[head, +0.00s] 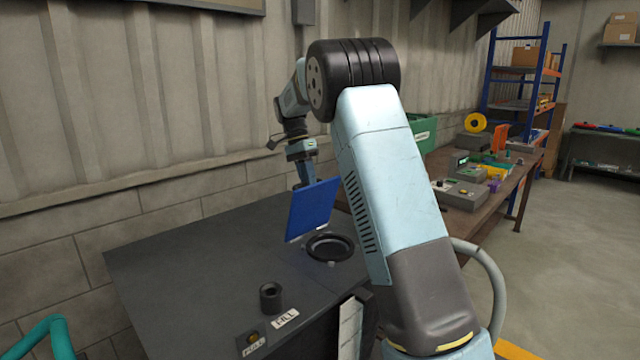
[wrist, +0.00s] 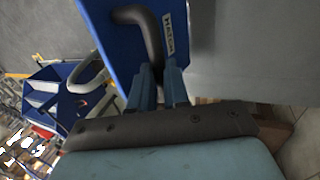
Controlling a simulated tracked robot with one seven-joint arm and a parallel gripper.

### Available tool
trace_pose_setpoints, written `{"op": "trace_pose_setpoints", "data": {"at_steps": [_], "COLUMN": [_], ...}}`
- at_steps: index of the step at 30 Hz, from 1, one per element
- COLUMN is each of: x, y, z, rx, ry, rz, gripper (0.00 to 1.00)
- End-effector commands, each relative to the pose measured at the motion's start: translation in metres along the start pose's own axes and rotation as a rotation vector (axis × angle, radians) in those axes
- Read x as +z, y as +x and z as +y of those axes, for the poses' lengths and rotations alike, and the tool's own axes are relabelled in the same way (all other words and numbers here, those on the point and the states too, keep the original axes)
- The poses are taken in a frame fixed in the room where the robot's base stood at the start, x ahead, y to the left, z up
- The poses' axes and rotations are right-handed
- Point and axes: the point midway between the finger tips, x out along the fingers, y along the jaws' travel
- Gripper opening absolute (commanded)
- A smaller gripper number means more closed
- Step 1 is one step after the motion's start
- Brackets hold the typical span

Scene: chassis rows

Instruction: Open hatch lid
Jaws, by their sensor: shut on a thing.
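The blue hatch lid (head: 312,209) stands raised, tilted near upright, on the dark cabinet top (head: 200,262). A round black-rimmed opening (head: 330,247) shows just beside its lower edge. In the wrist view the lid (wrist: 112,38) carries a dark curved handle (wrist: 146,28) and a label reading HATCH. My gripper (wrist: 158,82) is shut on the lid's handle. In the head view my gripper (head: 304,176) is at the lid's upper edge, and its fingers are mostly hidden behind the lid.
A short black filler neck (head: 271,296) with a FILL label and a PULL label stand at the cabinet's front. A workbench (head: 500,190) with several small devices and a green crate (head: 422,132) is behind my arm. The wall is close behind the cabinet.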

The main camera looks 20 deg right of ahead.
Motion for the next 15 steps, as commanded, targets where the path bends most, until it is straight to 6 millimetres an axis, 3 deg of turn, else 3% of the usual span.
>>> {"op": "trace_pose_setpoints", "data": {"at_steps": [3,8,15], "x": [0.001,0.001,0.001], "y": [0.004,0.002,0.002], "z": [-0.019,-0.036,-0.058], "rx": [0.010,0.013,0.146], "ry": [-0.005,-0.005,-0.006], "rz": [-0.005,-0.007,-0.007], "gripper": [0.00,0.00,0.00]}}
